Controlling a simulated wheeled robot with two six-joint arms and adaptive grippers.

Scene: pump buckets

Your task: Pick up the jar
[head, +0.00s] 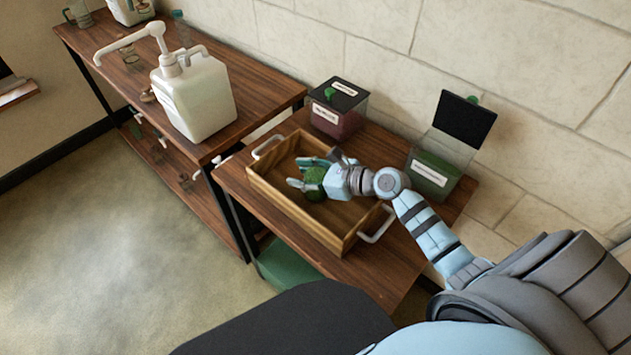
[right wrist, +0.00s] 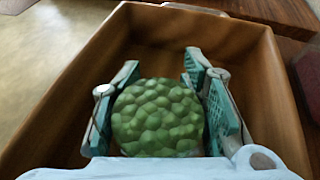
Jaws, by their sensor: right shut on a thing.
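My right gripper (head: 306,177) is over the wooden tray (head: 345,240) with its fingers around a round green thing with a bumpy surface (head: 315,177). In the right wrist view the green thing (right wrist: 157,118) sits between the two teal finger pads of the gripper (right wrist: 160,105), and it looks like a knobbly fruit. I cannot tell whether it is the jar or whether it touches the tray floor. A small clear glass vessel (head: 129,56), perhaps a jar, stands on the far-left table. My left gripper is not in view.
A clear box with a black lid and dark red contents (head: 336,120) stands behind the tray. A box with green contents (head: 432,180) and a raised black lid (head: 465,119) stands at its right. A white pump bucket (head: 200,100) stands on the left table. The floor at left is clear.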

